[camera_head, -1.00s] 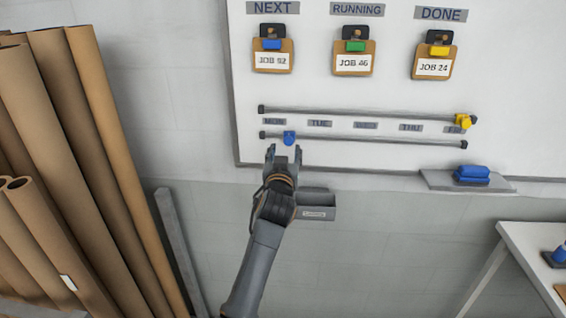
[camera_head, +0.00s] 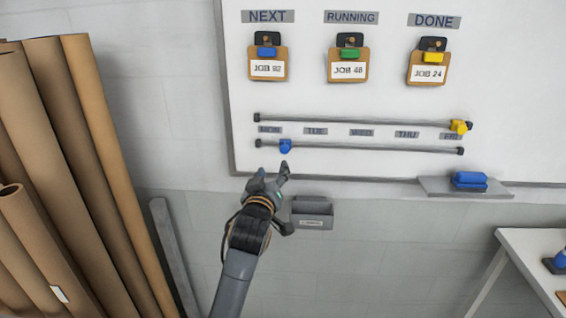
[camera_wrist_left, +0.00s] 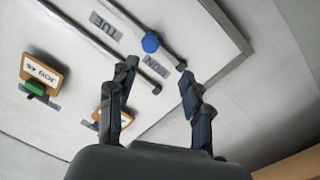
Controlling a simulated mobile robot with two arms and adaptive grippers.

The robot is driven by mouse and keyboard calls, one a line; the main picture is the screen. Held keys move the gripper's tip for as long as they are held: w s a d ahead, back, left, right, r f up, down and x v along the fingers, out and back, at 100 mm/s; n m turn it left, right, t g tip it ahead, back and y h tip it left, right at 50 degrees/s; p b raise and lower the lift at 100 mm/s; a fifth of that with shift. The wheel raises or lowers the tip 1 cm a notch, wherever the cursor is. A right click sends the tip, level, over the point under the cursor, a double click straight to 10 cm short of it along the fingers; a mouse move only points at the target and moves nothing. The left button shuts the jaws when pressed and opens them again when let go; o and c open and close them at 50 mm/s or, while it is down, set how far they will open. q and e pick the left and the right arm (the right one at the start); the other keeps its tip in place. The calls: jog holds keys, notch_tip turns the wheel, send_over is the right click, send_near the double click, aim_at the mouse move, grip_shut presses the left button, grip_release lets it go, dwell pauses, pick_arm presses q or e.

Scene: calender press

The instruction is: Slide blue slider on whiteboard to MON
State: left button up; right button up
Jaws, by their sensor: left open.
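The blue slider (camera_head: 285,146) sits on the lower rail (camera_head: 360,149) of the whiteboard (camera_head: 340,100), just right of below the MON label (camera_head: 270,130) and left of the TUE label (camera_head: 315,132). My left gripper (camera_head: 272,172) is open and empty, just below the slider and apart from it. In the left wrist view the blue slider (camera_wrist_left: 151,42) shows beyond the open fingers (camera_wrist_left: 156,80), near the rail's end. My right gripper is not in view.
A yellow slider (camera_head: 459,127) is at the right end of the upper rail, near FRI. A tray (camera_head: 420,186) with a blue eraser (camera_head: 469,180) sticks out at the lower right. A grey box (camera_head: 312,213) hangs beside my wrist. Cardboard tubes (camera_head: 80,160) stand at left.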

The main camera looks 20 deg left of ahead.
aim_at(283, 151)
pick_arm(q)
jog(key=w+n+h, duration=0.2)
jog(key=w+n, duration=0.1)
jog(key=w, duration=0.1)
jog(key=w+n+h, duration=0.1)
jog(key=w+n, duration=0.2)
jog(key=w+a+n+h, duration=0.1)
jog(key=w+n+h, duration=0.1)
jog(key=w+n, duration=0.1)
jog(key=shift+w+r+n+t+h+b, duration=0.15)
jog(key=shift+w+r+n+b, duration=0.05)
jog(key=shift+w, duration=0.2)
jog(key=shift+w+r+n+t+h+b, duration=0.15)
jog(key=shift+w+n+b, duration=0.05)
jog(key=shift+w, duration=0.2)
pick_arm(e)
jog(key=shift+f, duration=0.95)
pick_arm(q)
grip_shut()
